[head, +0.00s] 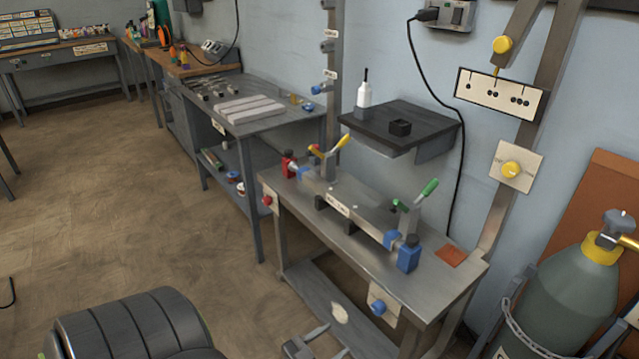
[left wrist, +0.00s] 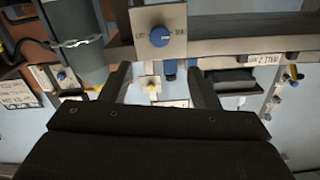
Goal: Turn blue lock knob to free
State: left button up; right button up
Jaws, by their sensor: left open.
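The blue lock knob (head: 377,307) sits on a pale plate on the front edge of the steel bench (head: 440,285). In the left wrist view the blue knob (left wrist: 160,36) shows on its white plate, with small dark lettering on both sides. I cannot read the lettering or tell surely where the knob points. My left gripper (head: 328,341) is at the bottom of the head view, below and left of the knob, apart from it. In the wrist view its open fingers (left wrist: 159,70) are spread with nothing held, and the knob lies beyond the tips. My right gripper is not in view.
A fixture with a green-handled clamp (head: 428,190), a yellow-handled clamp (head: 341,143) and blue blocks (head: 408,254) stands on the bench. A gas cylinder (head: 570,290) stands at right. A red knob (head: 267,200) is at the bench's left end. Floor at left is clear.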

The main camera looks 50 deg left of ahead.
pick_arm(q)
jog(key=shift+s+a, duration=0.15)
jog(key=shift+s, duration=1.45)
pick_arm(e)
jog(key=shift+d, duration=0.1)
pick_arm(q)
jog(key=s+f+n+g+y, duration=0.2)
jog(key=s+f+g, duration=0.4)
jog(key=f, duration=0.4)
jog(key=s+f+n+g+y, duration=0.1)
jog(key=s+f+g, duration=0.4)
jog(key=f, duration=0.6)
jog(key=s+d+f+g+h, duration=0.1)
jog(key=s+d+f+g, duration=0.15)
jog(key=s, duration=0.25)
jog(key=s+d+f+g, duration=0.2)
jog(key=s+f+g, duration=0.1)
jog(key=s+g, duration=0.15)
jog(key=s+r+t+p, duration=0.1)
jog(key=s+r+p, duration=0.5)
jog(key=p, duration=0.7)
jog(key=shift+s+a+r+n, duration=0.2)
jog(key=shift+s+r+n, duration=0.1)
jog(key=shift+r, duration=0.6)
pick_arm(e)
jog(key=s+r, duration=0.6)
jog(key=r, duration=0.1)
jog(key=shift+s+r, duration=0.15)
